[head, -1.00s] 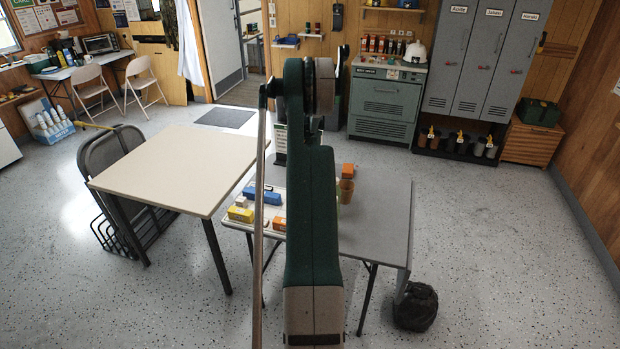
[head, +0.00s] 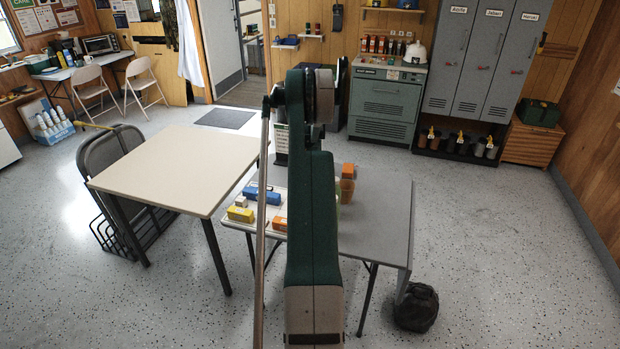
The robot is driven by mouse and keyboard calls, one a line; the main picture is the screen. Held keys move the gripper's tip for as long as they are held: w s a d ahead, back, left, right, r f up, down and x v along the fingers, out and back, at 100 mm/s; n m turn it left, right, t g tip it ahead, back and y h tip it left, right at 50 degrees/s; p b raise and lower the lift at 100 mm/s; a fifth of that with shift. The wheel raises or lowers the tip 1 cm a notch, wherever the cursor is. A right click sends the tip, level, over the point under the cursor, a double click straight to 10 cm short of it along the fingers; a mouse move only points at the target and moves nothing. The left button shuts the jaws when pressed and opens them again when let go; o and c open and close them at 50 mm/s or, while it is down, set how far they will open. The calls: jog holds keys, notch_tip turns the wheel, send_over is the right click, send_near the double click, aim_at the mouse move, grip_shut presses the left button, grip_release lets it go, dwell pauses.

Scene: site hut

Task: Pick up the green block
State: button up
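I cannot clearly make out the green block. A small pale green patch shows at the right edge of my arm, over the grey table (head: 385,215), but I cannot tell what it is. My gripper is not visible; my dark green arm stands upright in the middle of the view and hides the centre of the table.
On a pale tray at the table's left lie a blue block (head: 262,196), a yellow block (head: 240,214) and an orange block (head: 279,223). A cream table (head: 175,165) adjoins at left. The grey table's right side is clear.

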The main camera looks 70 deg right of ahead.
dwell(0.4)
jog(key=c, duration=1)
jog(key=shift+r, duration=0.1)
jog(key=shift+r+p, duration=0.7)
jog(key=shift+r, duration=4.25)
